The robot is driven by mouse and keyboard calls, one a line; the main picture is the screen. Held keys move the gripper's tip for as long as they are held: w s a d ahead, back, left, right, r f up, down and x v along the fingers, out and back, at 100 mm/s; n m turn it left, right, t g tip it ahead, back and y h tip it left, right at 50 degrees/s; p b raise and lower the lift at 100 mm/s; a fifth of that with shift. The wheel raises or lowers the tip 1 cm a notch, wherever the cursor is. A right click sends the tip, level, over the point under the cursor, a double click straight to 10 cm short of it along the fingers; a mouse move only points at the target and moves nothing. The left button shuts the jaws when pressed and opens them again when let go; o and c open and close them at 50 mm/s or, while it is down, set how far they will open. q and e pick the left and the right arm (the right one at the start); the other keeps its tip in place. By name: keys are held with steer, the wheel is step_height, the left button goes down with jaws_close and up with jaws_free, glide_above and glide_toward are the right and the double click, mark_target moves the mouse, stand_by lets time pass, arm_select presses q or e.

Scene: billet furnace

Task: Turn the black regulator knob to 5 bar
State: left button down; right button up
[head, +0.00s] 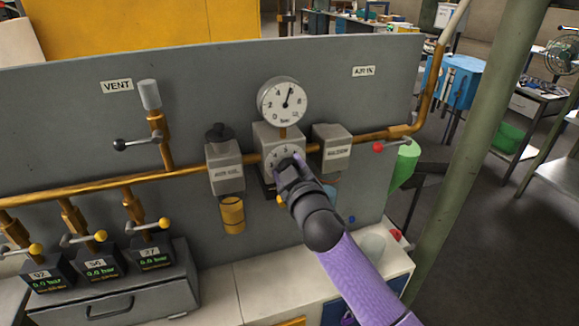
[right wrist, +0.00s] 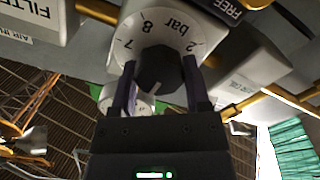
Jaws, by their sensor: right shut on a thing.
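The black regulator knob (right wrist: 160,66) sits on a white round dial (right wrist: 150,32) marked with 7, 8, 2 and "bar" in the right wrist view. A short pale mark shows on the knob's lower edge in that view. My right gripper (right wrist: 160,88) is shut on the knob, one finger on each side. In the head view my right gripper (head: 285,167) covers the knob and part of the dial (head: 284,152). The pressure gauge (head: 282,102) stands above the regulator; its needle points up and slightly right. My left gripper is out of view.
A grey block with a brass cup (head: 232,214) is left of the regulator; another grey block (head: 332,148) is right of it. A black-handled vent valve (head: 133,144), a red-knobbed valve (head: 390,147) and several yellow-knobbed valves (head: 100,237) sit along the brass pipe.

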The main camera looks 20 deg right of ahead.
stand_by(0.4)
steer(key=o, duration=1.2)
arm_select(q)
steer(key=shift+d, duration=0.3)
arm_select(e)
steer(key=shift+o, duration=0.4)
steer(key=shift+s, duration=0.1)
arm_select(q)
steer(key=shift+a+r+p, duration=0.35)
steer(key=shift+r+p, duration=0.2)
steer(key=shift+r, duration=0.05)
arm_select(e)
steer(key=s, duration=0.9)
steer(key=shift+s+d, duration=0.15)
steer(key=shift+s, duration=0.2)
